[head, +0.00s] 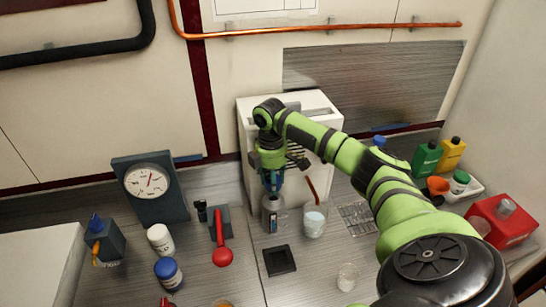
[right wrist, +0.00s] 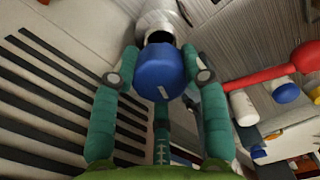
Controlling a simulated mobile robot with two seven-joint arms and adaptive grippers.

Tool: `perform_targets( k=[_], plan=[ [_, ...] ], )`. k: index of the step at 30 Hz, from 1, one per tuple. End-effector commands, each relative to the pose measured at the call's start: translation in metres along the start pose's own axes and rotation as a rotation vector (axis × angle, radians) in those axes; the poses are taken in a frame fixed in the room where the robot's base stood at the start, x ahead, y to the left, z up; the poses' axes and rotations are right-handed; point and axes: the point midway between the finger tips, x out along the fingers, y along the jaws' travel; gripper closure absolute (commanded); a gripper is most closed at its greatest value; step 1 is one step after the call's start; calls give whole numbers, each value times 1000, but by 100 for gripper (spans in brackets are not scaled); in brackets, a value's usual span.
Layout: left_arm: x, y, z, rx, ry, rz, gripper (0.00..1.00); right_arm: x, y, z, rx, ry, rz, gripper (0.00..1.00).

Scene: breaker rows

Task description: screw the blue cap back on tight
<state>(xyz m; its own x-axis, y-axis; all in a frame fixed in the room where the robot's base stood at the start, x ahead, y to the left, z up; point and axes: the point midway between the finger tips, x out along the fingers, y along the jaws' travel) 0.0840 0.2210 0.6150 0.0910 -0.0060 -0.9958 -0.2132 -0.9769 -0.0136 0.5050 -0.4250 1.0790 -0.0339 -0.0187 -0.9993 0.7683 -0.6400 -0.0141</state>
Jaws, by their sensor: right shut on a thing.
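My right gripper (head: 272,188) points down in front of the white slotted unit. In the right wrist view its fingers (right wrist: 158,77) are shut on the blue cap (right wrist: 160,68), one on each side. A clear, greyish bottle (head: 270,222) stands upright on the counter below the gripper. In the right wrist view the bottle (right wrist: 158,18) lies just beyond the cap, with a dark band between them. I cannot tell whether cap and bottle touch. In the head view the fingers mostly hide the cap. My left gripper is not in view.
A beaker with a brown stick (head: 314,222) stands close right of the bottle. A black square tray (head: 279,260) lies in front. A red-handled lever (head: 222,250), a white-capped jar (head: 160,239) and a gauge (head: 148,185) are left. The white unit (head: 250,120) is close behind.

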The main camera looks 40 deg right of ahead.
Motion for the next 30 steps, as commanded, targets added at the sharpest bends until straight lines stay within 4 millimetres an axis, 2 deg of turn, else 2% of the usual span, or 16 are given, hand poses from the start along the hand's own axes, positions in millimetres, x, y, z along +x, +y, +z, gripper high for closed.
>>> perform_targets(
  k=[8,17,30],
  plan=[
    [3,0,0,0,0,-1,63,16,0,-1,-1,0,0,83],
    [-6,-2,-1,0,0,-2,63,16,0,-1,-1,2,0,83],
    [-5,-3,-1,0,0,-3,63,17,0,-1,-1,2,1,83]
  ],
)
